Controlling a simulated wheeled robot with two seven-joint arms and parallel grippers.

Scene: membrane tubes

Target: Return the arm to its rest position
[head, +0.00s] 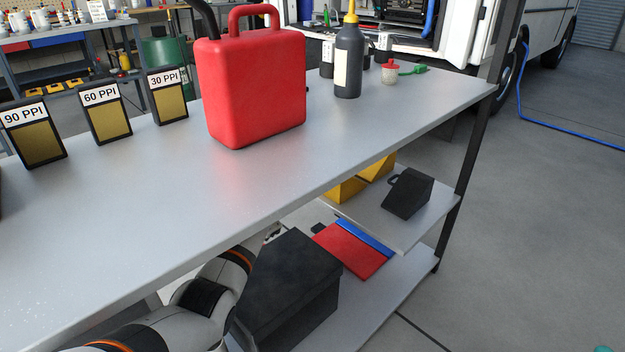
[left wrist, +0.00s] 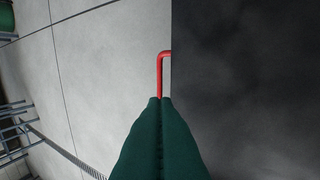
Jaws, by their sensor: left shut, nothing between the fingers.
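My left arm (head: 205,300) comes in from the lower left of the head view, below the front edge of the table. Its gripper is hidden there behind the arm or the black box. In the left wrist view the green fingers of my left gripper (left wrist: 160,100) are pressed together, shut and empty. A thin red bent bar (left wrist: 160,72) shows just beyond the fingertips, beside a large dark surface (left wrist: 245,90). A small teal piece at the bottom right edge of the head view may be my right gripper (head: 603,349); too little shows to tell its state.
The grey table (head: 150,210) carries a red jerry can (head: 250,90), a dark bottle (head: 349,65) and labelled filter panels (head: 105,112). Below stand a black box (head: 290,285), a red item (head: 352,250) and a lower shelf (head: 415,228).

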